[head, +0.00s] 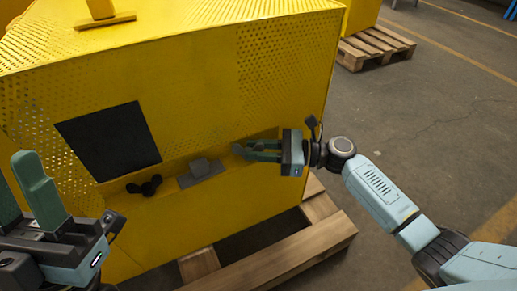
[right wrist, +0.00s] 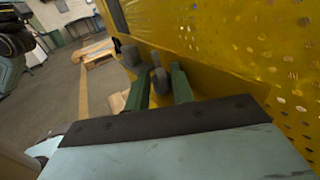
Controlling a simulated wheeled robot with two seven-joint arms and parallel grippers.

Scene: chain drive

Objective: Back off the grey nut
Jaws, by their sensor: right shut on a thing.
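My right gripper (head: 240,150) reaches in from the right to the front of the yellow machine, low on its recessed ledge. In the right wrist view its green fingers (right wrist: 164,78) are shut on a dark grey rounded thing, which I take to be the grey nut (right wrist: 160,81). In the head view the fingers hide the nut. My left gripper (head: 20,175) is at the lower left, its two green fingers apart and empty, away from the nut.
Left of the right gripper, a grey block (head: 201,167) on a flat plate and a black lobed knob (head: 144,186) sit on the ledge. A black panel (head: 109,139) is above them. The yellow machine (head: 190,80) stands on a wooden pallet (head: 295,258). Floor at the right is open.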

